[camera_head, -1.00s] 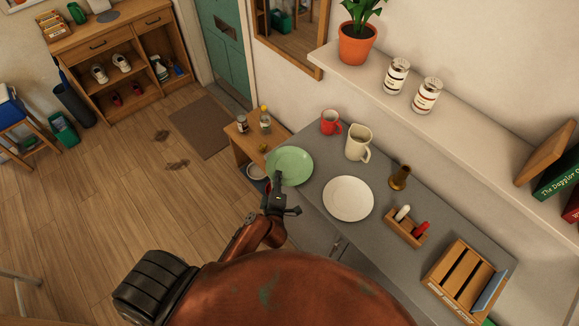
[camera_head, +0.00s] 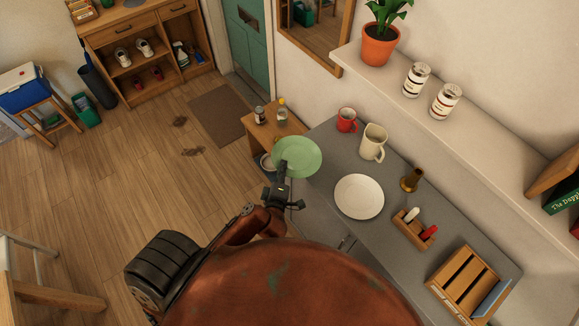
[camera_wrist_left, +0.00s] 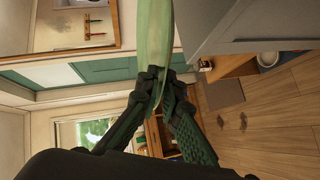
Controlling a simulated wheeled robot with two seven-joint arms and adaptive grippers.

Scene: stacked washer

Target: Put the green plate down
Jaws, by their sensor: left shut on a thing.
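The green plate (camera_head: 298,156) is at the left end of the grey counter (camera_head: 330,228) in the head view, partly past its edge. My left gripper (camera_head: 283,180) is shut on its near rim. In the left wrist view the plate (camera_wrist_left: 155,45) shows edge-on between the fingers of my left gripper (camera_wrist_left: 165,85). The plate seems held off the counter, but the exact gap is hard to tell. My right gripper is not in view.
A white plate (camera_head: 359,197) lies close to the right of the green one. A small wooden table (camera_head: 262,136) with jars adjoins the counter's left end.

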